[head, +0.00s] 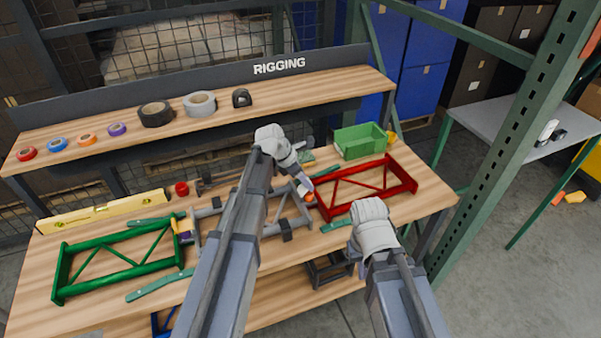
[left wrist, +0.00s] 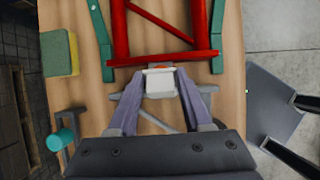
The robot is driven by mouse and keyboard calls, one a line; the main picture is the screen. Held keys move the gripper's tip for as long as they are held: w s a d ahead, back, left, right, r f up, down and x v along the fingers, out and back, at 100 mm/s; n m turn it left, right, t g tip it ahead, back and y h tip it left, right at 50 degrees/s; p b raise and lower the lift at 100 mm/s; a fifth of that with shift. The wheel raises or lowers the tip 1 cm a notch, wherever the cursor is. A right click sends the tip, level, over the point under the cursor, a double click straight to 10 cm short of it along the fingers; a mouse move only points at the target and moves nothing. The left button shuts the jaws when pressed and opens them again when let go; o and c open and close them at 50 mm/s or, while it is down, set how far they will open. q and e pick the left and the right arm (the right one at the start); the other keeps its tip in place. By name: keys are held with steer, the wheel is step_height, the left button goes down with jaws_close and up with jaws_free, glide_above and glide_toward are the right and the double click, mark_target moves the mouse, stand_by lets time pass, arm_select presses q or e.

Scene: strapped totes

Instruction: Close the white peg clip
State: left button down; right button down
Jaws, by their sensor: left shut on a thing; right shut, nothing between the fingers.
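The white peg clip (left wrist: 160,84) is between the fingertips of my left gripper (left wrist: 160,88) in the left wrist view. The fingers press on it from both sides. In the head view my left gripper (head: 303,184) reaches down to the right end of the grey frame (head: 212,212), beside the red frame (head: 345,207). Only a small white part of the clip shows there, and a small orange piece (head: 309,197) is next to it. I cannot tell whether the clip is open or closed. The fingers of my right gripper are hidden behind its wrist.
A green frame (head: 75,247) and a yellow level (head: 100,211) lie on the left of the bench. A green bin (head: 360,141) stands at the back right. Tape rolls line the shelf above. A green upright (head: 500,140) rises at the bench's right.

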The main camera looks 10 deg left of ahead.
arm_select(q)
steer(key=shift+w+d+f+g+y+p, duration=0.1)
steer(key=shift+w+d+g+y+p, duration=0.25)
steer(key=shift+d+g+y, duration=0.35)
steer(key=shift+w+d+f+g+y, duration=0.15)
steer(key=shift+w+f+g+y, duration=0.2)
steer(key=shift+y, duration=0.45)
steer(key=shift+d+f+g+y+b, duration=0.35)
steer(key=shift+f+g+y, duration=0.25)
steer(key=shift+y, duration=0.4)
steer(key=shift+w+d+f+g+y+b, duration=0.1)
steer(key=shift+f+g+y+b, duration=0.15)
steer(key=shift+g+y+b, duration=0.45)
arm_select(e)
steer(key=shift+f, duration=0.25)
arm_select(q)
steer(key=shift+c, duration=2.4)
jaws_free()
steer(key=shift+r, duration=0.15)
